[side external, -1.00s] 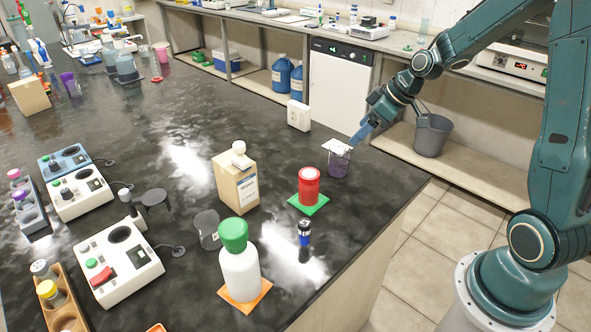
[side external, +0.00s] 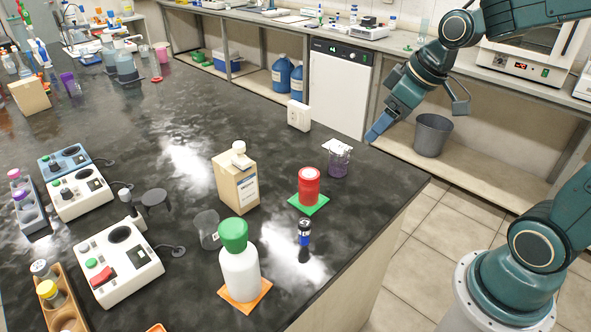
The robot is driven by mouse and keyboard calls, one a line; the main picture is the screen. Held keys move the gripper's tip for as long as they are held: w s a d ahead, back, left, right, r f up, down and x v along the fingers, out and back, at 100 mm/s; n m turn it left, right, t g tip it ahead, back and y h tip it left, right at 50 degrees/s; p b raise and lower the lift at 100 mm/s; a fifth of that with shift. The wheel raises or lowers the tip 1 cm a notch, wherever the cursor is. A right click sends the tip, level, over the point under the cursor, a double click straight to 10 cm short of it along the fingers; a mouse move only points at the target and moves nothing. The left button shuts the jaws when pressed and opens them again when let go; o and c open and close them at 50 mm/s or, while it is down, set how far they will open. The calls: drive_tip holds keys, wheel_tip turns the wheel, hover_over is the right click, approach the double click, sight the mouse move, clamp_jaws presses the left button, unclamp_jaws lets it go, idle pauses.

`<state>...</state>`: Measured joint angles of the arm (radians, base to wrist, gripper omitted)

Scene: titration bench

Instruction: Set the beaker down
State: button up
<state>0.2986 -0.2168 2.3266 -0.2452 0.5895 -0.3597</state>
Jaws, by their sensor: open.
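A small beaker (side external: 338,163) with purple contents stands upright on the black bench near its right edge, with a white patch showing beside its rim. My gripper (side external: 372,137) is to the right of the beaker and a little higher in the picture, apart from it. It is open and empty, and the beaker is free of it. A second, empty clear beaker (side external: 207,230) stands near the middle front of the bench.
A red container (side external: 309,186) on a green mat (side external: 322,207) stands left of and in front of the purple beaker. A brown carton (side external: 237,184), a green-capped bottle (side external: 239,270) and a small dark vial (side external: 304,232) are nearby.

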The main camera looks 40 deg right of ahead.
drive_tip(key=s+a+r+m, duration=0.1)
drive_tip(key=s+a, duration=0.1)
drive_tip(key=s, duration=0.5)
drive_tip(key=s+a+r+m, duration=0.1)
drive_tip(key=s+a+r, duration=0.1)
drive_tip(key=s, duration=0.4)
drive_tip(key=shift+s+r+m+h, duration=0.15)
drive_tip(key=shift+s+m+h, duration=0.2)
drive_tip(key=shift+m+h, duration=0.05)
